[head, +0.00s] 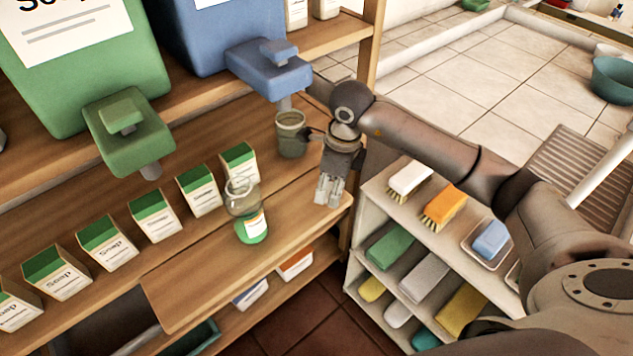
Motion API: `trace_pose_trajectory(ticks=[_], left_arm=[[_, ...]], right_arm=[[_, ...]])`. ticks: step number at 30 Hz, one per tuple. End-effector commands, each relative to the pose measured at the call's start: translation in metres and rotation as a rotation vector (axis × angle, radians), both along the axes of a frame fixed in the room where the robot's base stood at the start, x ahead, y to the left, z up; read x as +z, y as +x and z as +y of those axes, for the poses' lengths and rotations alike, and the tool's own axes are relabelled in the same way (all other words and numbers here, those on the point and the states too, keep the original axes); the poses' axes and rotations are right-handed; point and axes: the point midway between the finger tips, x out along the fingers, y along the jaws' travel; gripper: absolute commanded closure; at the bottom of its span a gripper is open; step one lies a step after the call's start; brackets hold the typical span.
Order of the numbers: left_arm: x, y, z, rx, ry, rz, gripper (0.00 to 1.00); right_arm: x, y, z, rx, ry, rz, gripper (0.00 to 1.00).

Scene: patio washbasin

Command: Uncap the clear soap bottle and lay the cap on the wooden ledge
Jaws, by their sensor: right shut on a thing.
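The clear soap bottle (246,208) stands upright on the wooden ledge (185,283), with green liquid in its bottom and a white label. Its neck shows no cap that I can make out. My right gripper (328,198) points down over the right end of the ledge, to the right of the bottle and apart from it. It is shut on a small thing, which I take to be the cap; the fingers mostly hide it. I cannot tell whether it touches the ledge. My left gripper is not in view.
A row of green-and-white soap boxes (155,216) stands behind the ledge. A greenish cup (291,134) is under the blue dispenser (268,68); a green dispenser (130,135) hangs at left. A white rack (375,208) with brushes and sponges stands right. The ledge's left part is bare.

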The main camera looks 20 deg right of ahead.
Motion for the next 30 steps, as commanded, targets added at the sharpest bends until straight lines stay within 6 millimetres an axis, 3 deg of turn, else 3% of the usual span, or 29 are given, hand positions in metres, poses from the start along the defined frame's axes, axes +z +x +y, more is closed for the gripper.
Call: trace_pose_trajectory(ticks=[3,9,19,30], left_arm=[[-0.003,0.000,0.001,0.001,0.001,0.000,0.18],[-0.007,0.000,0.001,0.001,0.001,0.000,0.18],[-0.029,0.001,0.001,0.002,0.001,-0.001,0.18],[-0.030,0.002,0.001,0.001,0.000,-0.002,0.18]], right_arm=[[0.000,0.024,0.009,0.000,0.002,0.000,0.67],[-0.001,0.043,0.014,0.001,0.000,-0.001,0.67],[-0.037,0.043,0.014,0.001,0.001,0.001,0.67],[-0.039,0.043,0.014,0.001,-0.001,-0.001,0.67]])
